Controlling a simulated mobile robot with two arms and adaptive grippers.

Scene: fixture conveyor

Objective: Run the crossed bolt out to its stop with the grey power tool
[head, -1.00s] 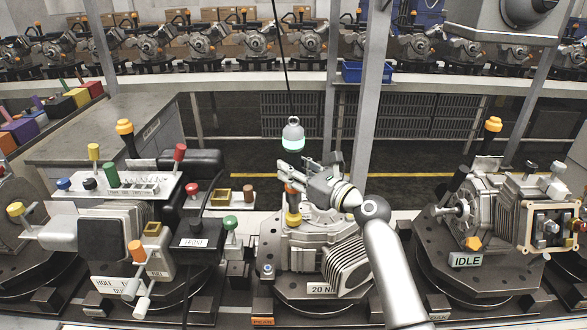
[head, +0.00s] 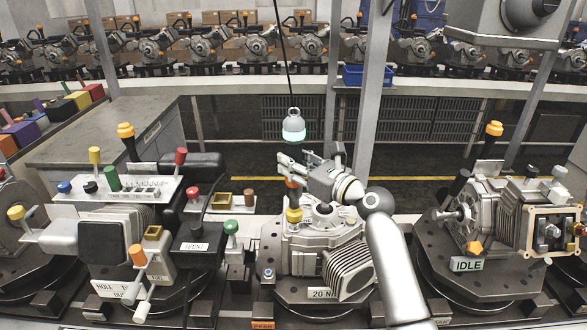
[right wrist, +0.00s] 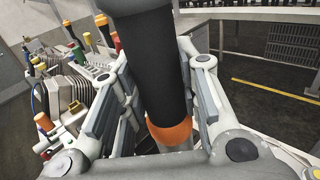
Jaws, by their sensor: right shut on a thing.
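My right gripper (head: 290,168) is shut around the body of the power tool, which hangs upright on a black cable. The tool's grey top with a glowing green band (head: 294,127) shows above the fingers. Its orange ring (head: 291,184) shows just below them, with a yellow part lower down. In the right wrist view the tool's black body (right wrist: 150,70) stands between the fingers, above its orange ring. The tool is over the left side of the middle grey housing (head: 318,242). The crossed bolt cannot be made out. My left gripper is not in view.
A second housing with an IDLE plate (head: 467,264) stands at right. A fixture with coloured knobs and a white panel (head: 120,190) stands at left. A grey bench (head: 90,135) lies behind it. Several more units line the back conveyor.

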